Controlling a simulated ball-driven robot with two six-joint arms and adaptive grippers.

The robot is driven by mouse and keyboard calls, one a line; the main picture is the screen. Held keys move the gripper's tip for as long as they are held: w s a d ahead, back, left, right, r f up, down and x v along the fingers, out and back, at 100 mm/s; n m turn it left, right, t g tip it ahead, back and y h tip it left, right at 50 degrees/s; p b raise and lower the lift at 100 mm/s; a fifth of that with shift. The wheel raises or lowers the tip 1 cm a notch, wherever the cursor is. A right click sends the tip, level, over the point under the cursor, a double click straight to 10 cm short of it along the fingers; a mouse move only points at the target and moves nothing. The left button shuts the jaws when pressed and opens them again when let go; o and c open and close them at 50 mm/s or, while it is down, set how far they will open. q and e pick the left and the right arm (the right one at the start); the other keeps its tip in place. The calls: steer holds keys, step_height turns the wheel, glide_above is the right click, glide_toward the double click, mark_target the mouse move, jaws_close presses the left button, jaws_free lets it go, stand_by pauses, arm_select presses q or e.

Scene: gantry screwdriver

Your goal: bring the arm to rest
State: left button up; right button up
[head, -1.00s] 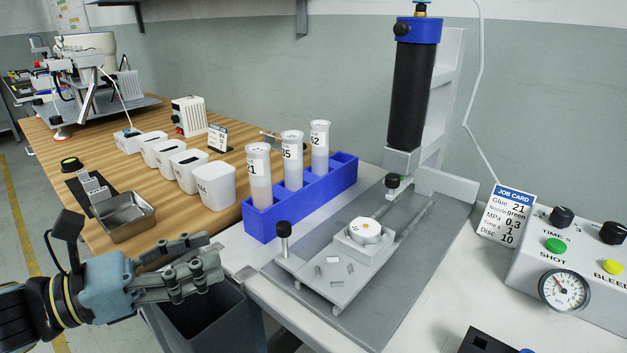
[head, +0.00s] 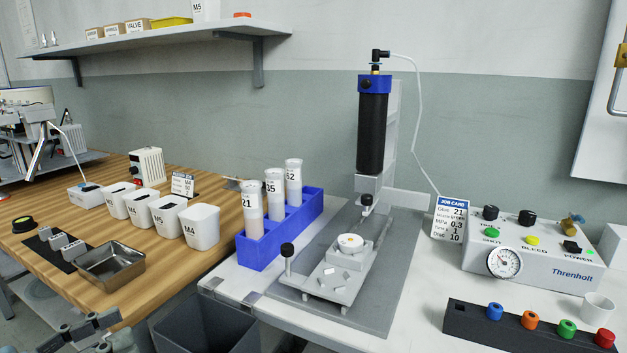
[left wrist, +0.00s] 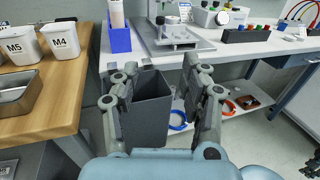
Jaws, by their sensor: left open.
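My left gripper (head: 94,334) is at the lower left edge of the head view, mostly cut off by the frame, in front of the wooden bench. In the left wrist view its fingers (left wrist: 158,84) stand apart with nothing between them. They are over or in front of a dark grey bin (left wrist: 150,105), clear of the bench and the white table. The bin (head: 218,325) also shows at the bottom of the head view.
A metal tray (head: 112,264) and white cups (head: 201,228) stand on the wooden bench (head: 150,290). A blue rack (head: 262,247) holds tubes. The dispenser (head: 373,130) and control box (head: 535,262) are on the white table. Red and blue rings (left wrist: 178,120) lie below it.

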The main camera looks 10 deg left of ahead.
arm_select(q)
steer(key=w+a+f+n+y, duration=0.1)
steer(key=a+f+n+y, duration=0.25)
steer(key=f+n, duration=0.35)
steer(key=w+a+f+n+y, duration=0.1)
steer(key=a+f+n+y, duration=0.25)
steer(key=f, duration=0.55)
steer(key=s+a+f+n+g+y, duration=0.1)
steer(key=s+f+n+g+y, duration=0.1)
steer(key=s+f+n, duration=0.35)
steer(key=s+f+n+g+y, duration=0.1)
steer(key=s+f+n+y, duration=0.15)
steer(key=f+n, duration=0.6)
steer(key=s+d+f+n+g, duration=0.1)
steer(key=s+f+n+g, duration=0.2)
steer(key=s+f+n, duration=0.3)
steer(key=s+d+f+n+g, duration=0.2)
steer(key=s+f+n+g, duration=0.2)
steer(key=s, duration=1)
steer(key=s+d+f+n+g, duration=0.1)
steer(key=s+f+n+g, duration=0.2)
steer(key=s+f+n, duration=0.6)
steer(key=shift+s+d+g, duration=0.3)
steer(key=shift+s+d, duration=0.1)
steer(key=shift+s, duration=0.15)
arm_select(e)
steer(key=shift+d, duration=0.3)
steer(key=shift+a, duration=0.15)
